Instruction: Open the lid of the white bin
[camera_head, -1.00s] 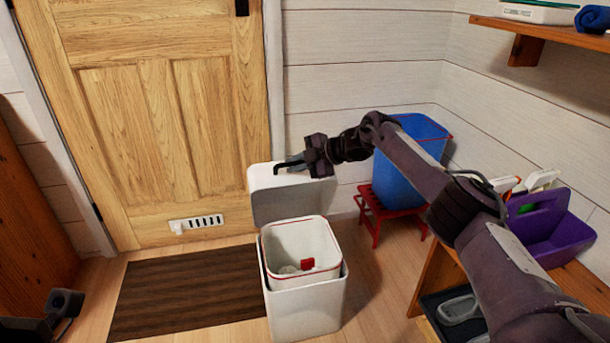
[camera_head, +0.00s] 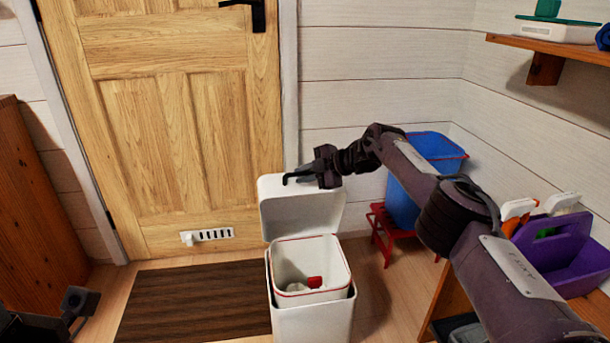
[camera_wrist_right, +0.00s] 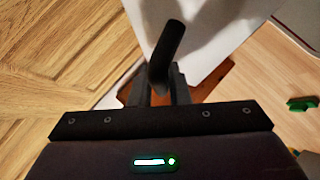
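The white bin (camera_head: 313,322) stands on the floor in front of the door, with its lid (camera_head: 300,215) raised upright at the back. A red-rimmed inner bucket (camera_head: 311,262) shows inside, with a small red item (camera_head: 314,282) in it.
A blue bin (camera_head: 405,205) stands on a red stool (camera_head: 382,232) at right. A purple caddy (camera_head: 565,260) sits nearby on a wooden surface. A wooden shelf (camera_head: 560,62) is above. A brown mat (camera_head: 195,302) lies before the wooden door (camera_head: 175,130).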

